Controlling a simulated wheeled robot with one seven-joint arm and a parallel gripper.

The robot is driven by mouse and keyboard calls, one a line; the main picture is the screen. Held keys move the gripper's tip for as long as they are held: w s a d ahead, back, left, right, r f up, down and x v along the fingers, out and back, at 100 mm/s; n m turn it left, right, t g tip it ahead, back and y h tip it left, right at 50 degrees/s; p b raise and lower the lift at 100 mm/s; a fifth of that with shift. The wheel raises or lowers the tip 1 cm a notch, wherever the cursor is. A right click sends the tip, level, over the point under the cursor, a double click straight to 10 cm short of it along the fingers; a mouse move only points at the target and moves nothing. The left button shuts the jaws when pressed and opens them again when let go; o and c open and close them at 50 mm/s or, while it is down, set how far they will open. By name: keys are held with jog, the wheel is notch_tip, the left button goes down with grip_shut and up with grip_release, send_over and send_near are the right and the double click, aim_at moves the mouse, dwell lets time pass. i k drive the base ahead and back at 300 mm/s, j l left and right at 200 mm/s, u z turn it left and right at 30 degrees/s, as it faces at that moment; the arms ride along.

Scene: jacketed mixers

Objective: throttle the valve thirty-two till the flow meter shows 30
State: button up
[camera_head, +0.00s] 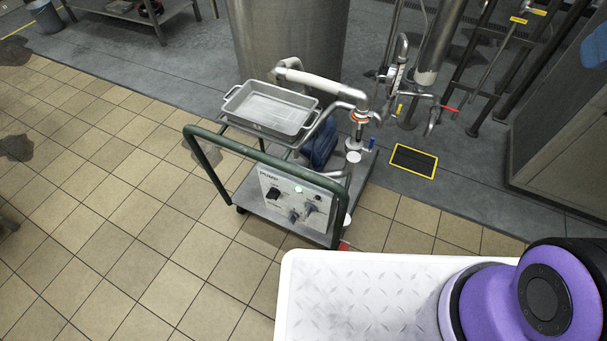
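No valve shows a readable number, so I cannot tell which is valve thirty-two. A small valve with a blue handle (372,143) sits on the pipework at the right of a wheeled pump cart. A red-handled valve (449,109) is on the wall-side piping at the right. Yellow handles (518,20) show on pipes at the upper right. No flow meter reading is legible. My gripper is out of view; only my purple arm joint shows at the lower right.
The cart has a green push rail (256,153) and a grey metal tray (270,109) on top. A large steel tank (287,40) stands behind it. A yellow-edged floor drain (413,161) lies to its right. A grey cabinet (565,140) stands at right.

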aim_at(400, 107)
jog(key=z, duration=0.55)
jog(key=i+l+z, duration=0.15)
jog(key=i+z, duration=0.15)
jog(key=i, duration=0.15)
jog(key=i+z, duration=0.3)
jog(key=i, duration=0.2)
jog(key=i+l, duration=0.1)
jog(key=i, duration=1.65)
jog(key=u, duration=0.45)
jog(key=i+u, duration=0.15)
jog(key=u, duration=0.7)
jog(key=i+l+u, duration=0.1)
jog(key=u, duration=0.35)
jog(key=l+u, duration=0.1)
jog(key=u, duration=0.35)
